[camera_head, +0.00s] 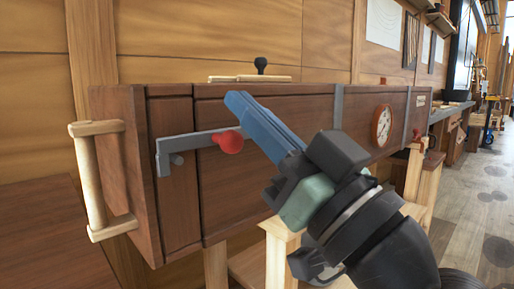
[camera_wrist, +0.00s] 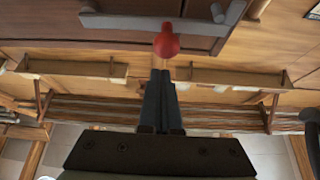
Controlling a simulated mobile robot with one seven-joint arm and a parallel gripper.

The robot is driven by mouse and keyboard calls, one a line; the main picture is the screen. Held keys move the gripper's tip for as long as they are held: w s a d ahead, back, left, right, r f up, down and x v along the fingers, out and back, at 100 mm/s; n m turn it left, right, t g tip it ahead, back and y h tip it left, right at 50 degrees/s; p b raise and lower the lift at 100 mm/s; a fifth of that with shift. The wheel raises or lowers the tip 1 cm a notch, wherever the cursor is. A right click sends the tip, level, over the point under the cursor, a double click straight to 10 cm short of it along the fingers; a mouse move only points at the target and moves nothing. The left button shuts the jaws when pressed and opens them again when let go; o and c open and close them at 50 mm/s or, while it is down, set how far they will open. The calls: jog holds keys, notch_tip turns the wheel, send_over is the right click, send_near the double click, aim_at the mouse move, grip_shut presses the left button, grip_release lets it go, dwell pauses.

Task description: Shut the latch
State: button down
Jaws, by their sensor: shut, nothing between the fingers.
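The latch is a grey bar (camera_head: 190,141) with a red knob (camera_head: 230,142), on the front of a long dark wooden chest. The bar runs nearly level, with a bent left end beside a short grey peg (camera_head: 177,159). I cannot tell whether the bend bears on the peg. My gripper (camera_head: 236,97) is shut and empty, its blue fingers just right of and above the knob in the head view. In the wrist view the closed dark fingertips (camera_wrist: 160,72) point at the red knob (camera_wrist: 166,42), very close. The grey bar (camera_wrist: 120,22) also shows there. Contact is unclear.
A pale wooden handle (camera_head: 92,180) sticks out at the chest's left end. Wooden trestle legs (camera_head: 280,255) stand below. Floor (camera_head: 480,190) is open at right.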

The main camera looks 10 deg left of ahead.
jog(key=f+n+b, duration=0.1)
jog(key=f+n+g+y+b, duration=0.1)
jog(key=b, duration=0.1)
jog(key=shift+s+a+n, duration=0.2)
jog(key=shift+s+n, duration=0.1)
jog(key=shift+n, duration=0.1)
jog(key=shift+f+b, duration=0.1)
jog(key=shift+b, duration=0.4)
